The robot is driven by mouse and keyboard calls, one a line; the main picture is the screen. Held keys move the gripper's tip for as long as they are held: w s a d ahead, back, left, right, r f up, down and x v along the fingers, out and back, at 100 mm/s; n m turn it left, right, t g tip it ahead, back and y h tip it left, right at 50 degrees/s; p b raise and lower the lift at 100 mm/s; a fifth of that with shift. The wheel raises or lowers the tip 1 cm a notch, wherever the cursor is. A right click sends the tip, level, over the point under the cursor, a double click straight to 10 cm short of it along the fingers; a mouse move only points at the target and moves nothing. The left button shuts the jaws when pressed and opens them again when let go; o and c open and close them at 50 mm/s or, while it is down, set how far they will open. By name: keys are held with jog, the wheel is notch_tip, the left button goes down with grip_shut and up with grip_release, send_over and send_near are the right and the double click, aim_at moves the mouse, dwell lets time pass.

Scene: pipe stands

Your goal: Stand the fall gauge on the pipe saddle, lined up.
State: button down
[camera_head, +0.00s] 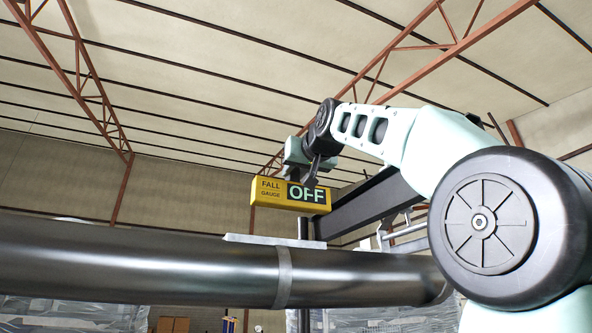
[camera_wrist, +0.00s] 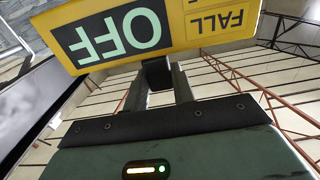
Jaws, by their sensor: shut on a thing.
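The fall gauge (camera_head: 268,206) is a yellow box with black "FALL GAUGE" lettering and a dark display reading "OFF" in pale green. My gripper (camera_head: 313,178) is shut on it and holds it in the air. The pipe saddle (camera_head: 245,239) is a flat light-grey plate on top of the dark pipe, with a band around the pipe below it. The gauge appears above the saddle's right part, with a visible gap between them. In the wrist view the gauge (camera_wrist: 182,38) shows upside down beyond my fingers (camera_wrist: 158,75); its underside is hidden.
The thick dark metal pipe (camera_head: 130,260) runs across the foreground. A dark beam (camera_head: 365,205) and grey metal brackets (camera_head: 405,232) stand behind and right of the gauge. Wrapped stacks (camera_head: 75,315) stand low behind the pipe. The space left of the gauge is open.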

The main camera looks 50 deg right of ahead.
aim_at(295, 190)
jog(key=p+x, duration=0.2)
jog(key=x, duration=0.9)
jog(key=shift+w+f, duration=0.2)
jog(key=shift+f, duration=0.25)
jog(key=shift+f+b, duration=1.85)
jog(key=shift+f, duration=0.2)
dwell(1.0)
jog(key=c, duration=1.1)
grip_release()
jog(key=shift+b+v, duration=1.5)
jog(key=shift+v, duration=3)
jog(key=shift+s, duration=0.1)
